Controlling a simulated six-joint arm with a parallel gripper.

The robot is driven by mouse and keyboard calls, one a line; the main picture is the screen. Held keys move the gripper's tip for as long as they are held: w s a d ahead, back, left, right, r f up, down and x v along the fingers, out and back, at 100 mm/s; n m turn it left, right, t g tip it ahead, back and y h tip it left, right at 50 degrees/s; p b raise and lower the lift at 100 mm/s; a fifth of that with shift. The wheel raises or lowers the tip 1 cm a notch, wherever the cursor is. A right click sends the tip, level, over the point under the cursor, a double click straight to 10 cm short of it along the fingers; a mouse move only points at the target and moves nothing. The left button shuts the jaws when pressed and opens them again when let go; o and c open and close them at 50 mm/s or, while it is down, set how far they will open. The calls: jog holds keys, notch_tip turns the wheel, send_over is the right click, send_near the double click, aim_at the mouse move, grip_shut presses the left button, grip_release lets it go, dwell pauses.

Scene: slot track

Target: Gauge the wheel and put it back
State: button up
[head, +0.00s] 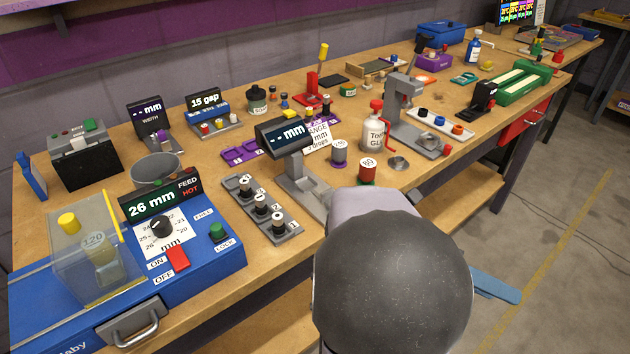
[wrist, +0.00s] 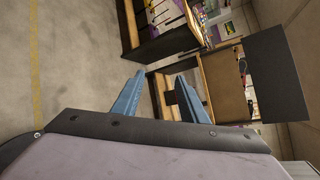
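A grey numbered rack (head: 254,212) near the front of the bench holds small dark, pale-topped wheel-like pieces (head: 262,206) in a row. I cannot tell which is the task's wheel. Behind it stands a grey gauge with a tilted black display (head: 286,134) reading "-- mm". A second display (head: 150,112) at the back left also reads "-- mm" with a label that looks like "WIDTH". My gripper (wrist: 160,76) is open and empty in the wrist view, its two blue fingers apart. In the head view one blue finger (head: 497,287) shows beyond the bench's front edge; my arm hides the rest.
A blue machine (head: 215,262) with a "26 mm" display and clear cover fills the front left. Open floor lies right.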

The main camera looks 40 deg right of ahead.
notch_tip(320, 180, up, 2)
jog(key=p, duration=0.1)
notch_tip(320, 180, up, 8)
jog(key=r+n+t+y+p, duration=0.1)
jog(key=n+t+y+p, duration=0.4)
jog(key=n+t+p, duration=0.75)
send_over(260, 197)
jog(key=s+a+p, duration=0.2)
jog(key=p, duration=0.3)
jog(key=m+t, duration=0.2)
jog(key=m, duration=0.2)
jog(key=shift+s+n+b+x, duration=0.2)
jog(key=shift+n+b+x, duration=0.1)
jog(key=shift+x, duration=1.65)
jog(key=shift+b+x, duration=0.35)
jog(key=shift+x, duration=1.75)
jog(key=shift+w+a, duration=0.1)
jog(key=shift+w, duration=0.05)
jog(key=shift+c, duration=0.6)
grip_shut()
